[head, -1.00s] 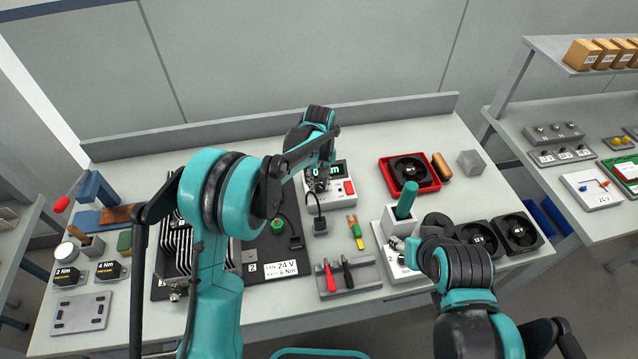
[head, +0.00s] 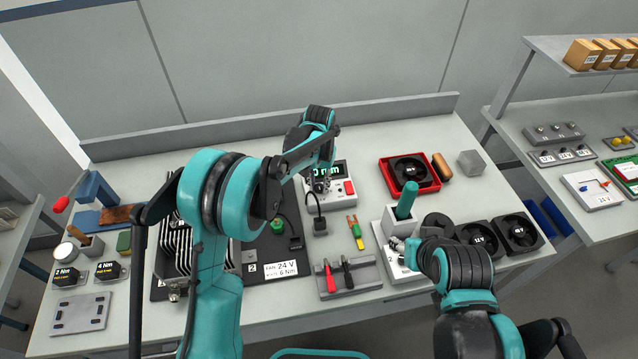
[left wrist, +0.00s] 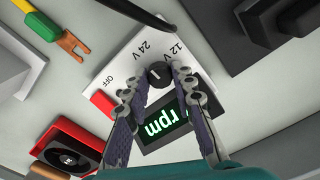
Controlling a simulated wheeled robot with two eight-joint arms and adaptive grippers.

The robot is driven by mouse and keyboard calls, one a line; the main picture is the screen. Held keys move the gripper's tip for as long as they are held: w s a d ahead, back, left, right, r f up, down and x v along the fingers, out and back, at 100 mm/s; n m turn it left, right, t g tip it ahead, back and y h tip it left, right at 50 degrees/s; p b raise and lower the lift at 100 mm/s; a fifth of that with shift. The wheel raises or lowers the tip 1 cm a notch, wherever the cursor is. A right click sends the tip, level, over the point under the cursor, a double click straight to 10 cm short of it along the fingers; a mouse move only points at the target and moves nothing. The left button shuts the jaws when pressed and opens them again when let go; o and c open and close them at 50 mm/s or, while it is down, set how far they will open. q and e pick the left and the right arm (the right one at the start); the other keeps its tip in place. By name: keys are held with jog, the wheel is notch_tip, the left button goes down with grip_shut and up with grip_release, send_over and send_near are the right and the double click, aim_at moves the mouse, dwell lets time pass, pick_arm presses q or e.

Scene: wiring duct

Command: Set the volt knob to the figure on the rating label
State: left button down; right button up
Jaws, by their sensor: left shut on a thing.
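The volt knob (left wrist: 158,75) is a black dial on a white power unit (left wrist: 118,65) marked OFF, 24 V and 12 V. My left gripper (left wrist: 157,82) is shut on the knob, with one fingertip on each side. The knob's pale mark is small, and I cannot tell surely which figure it points to. The unit's display (left wrist: 165,122) shows green "rpm" lettering; it also shows in the head view (head: 340,168), partly hidden. The rating label (head: 279,271) reads FAN 24 V, with 6 Nm below. My right gripper (head: 401,253) is over the right front of the bench, its fingers unclear.
A red tray (head: 390,181) with a black fan stands right of the unit. A green-handled tool (head: 405,200) stands in a pale block. More fans (head: 478,237) lie at the right. A rack with red and black probes (head: 349,279) is at the front. A finned heat sink (head: 170,250) is left.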

aim_at(319, 186)
dwell(0.5)
pick_arm(q)
jog(key=c, duration=1.3)
grip_release()
jog(key=shift+o, duration=0.2)
notch_tip(319, 186, up, 12)
